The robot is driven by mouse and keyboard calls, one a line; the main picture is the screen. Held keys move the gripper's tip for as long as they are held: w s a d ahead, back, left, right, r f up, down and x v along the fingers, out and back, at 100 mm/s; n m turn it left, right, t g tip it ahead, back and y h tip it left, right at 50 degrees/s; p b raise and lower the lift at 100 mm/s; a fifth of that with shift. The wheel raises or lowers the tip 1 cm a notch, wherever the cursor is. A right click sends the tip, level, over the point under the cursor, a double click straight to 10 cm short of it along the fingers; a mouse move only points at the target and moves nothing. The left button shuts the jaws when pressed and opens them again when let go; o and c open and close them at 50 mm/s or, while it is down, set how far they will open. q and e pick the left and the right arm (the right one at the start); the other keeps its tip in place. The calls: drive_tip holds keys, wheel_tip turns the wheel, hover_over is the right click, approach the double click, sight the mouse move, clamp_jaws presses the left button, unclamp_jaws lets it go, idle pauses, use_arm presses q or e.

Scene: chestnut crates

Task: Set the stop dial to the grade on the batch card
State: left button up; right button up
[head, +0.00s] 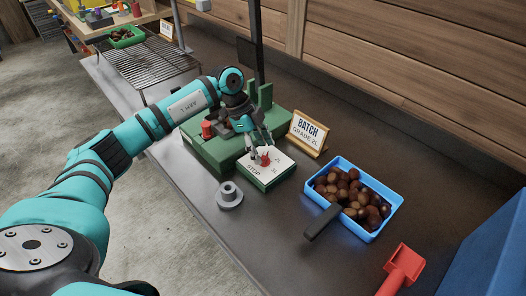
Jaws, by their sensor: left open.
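The stop dial is a red knob (265,160) on a white-topped green box (281,173) marked STOP, with small grade marks such as 2L and 3L beside it. The batch card (309,130) stands in a wooden holder behind and to the right, and reads BATCH GRADE 2L. My left gripper (259,153) is open and points down at the knob, its fingers at or just above it. I cannot tell whether they touch it. The fingers partly hide the knob, so its setting is unclear. My right gripper is not in view.
A green machine (212,151) with a red part stands behind the dial box. A grey flanged ring (229,196) lies in front. A blue crate (391,200) of chestnuts, a dark handle (322,223) and a red scoop (404,264) are to the right. A wire rack (150,63) is at the back left.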

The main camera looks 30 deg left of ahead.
use_arm(q)
drive_tip(key=shift+x, duration=1)
drive_tip(key=c, duration=1.2)
